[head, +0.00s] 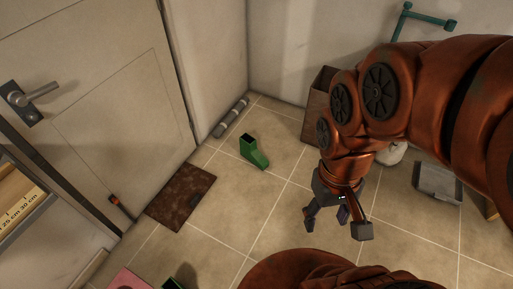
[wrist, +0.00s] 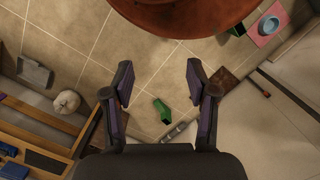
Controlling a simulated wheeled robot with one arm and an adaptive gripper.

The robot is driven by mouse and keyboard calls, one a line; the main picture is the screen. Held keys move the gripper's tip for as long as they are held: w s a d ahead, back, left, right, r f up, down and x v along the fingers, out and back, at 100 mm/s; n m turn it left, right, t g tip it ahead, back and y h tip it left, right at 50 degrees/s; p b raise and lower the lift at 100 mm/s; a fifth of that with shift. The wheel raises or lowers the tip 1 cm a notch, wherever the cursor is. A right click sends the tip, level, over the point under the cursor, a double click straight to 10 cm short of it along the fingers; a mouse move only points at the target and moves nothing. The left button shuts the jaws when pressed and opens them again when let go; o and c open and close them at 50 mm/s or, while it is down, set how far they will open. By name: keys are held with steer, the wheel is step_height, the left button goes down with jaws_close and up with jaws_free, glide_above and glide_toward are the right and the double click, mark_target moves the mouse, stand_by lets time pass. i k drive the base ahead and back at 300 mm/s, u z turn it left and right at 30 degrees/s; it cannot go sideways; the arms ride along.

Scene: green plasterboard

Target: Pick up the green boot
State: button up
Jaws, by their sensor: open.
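The green boot (head: 253,152) stands on the tiled floor in the head view, left of my gripper, its dark opening facing up. My gripper (head: 338,222) hangs from the arm above the floor, open and empty. In the wrist view the boot (wrist: 163,110) shows on the floor beyond and between the two open fingers of my gripper (wrist: 160,85). The boot is well apart from the fingers.
A brown mat (head: 181,195) lies by the door (head: 95,90). A grey roll (head: 231,117) lies along the wall behind the boot. A brown box (head: 318,108) and a grey bin (head: 437,183) stand right. A pink item (head: 128,280) lies at the lower left. Tiles around the boot are clear.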

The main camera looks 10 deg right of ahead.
mark_target(248, 149)
steer(key=z, duration=0.05)
steer(key=i, duration=1.05)
steer(key=u, duration=0.55)
steer(key=i, duration=0.55)
steer(key=u, duration=0.15)
